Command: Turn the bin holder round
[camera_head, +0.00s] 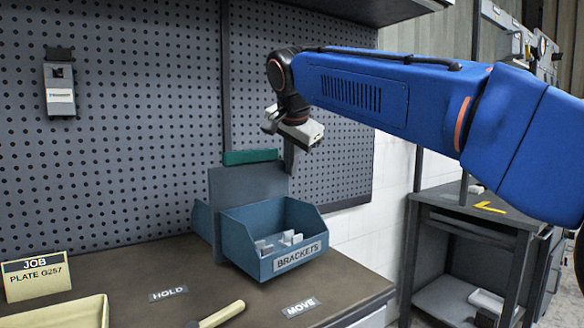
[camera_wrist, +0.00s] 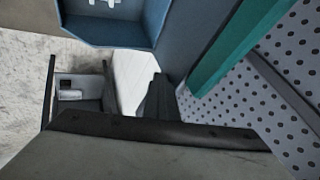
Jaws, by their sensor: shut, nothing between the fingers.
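The bin holder (camera_head: 240,190) stands on the bench as an upright blue-grey panel with a green strip (camera_head: 250,156) along its top. A blue bin labelled BRACKETS (camera_head: 293,262) hangs on its near side with pale parts inside. Part of another blue bin (camera_head: 202,221) shows behind the panel at left. My gripper (camera_head: 289,165) is shut and empty, pointing down by the right end of the panel's top. In the wrist view the green strip (camera_wrist: 222,52) and the blue bin's rim (camera_wrist: 110,38) are close to the dark finger (camera_wrist: 158,98); contact cannot be told.
On the bench (camera_head: 130,270) are a HOLD label (camera_head: 168,293), a MOVE label (camera_head: 300,307), a JOB card (camera_head: 38,276), a yellowish tray (camera_head: 60,313) and a tool handle (camera_head: 222,314). A pegboard (camera_head: 120,120) rises behind. A grey cart (camera_head: 470,225) stands at right.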

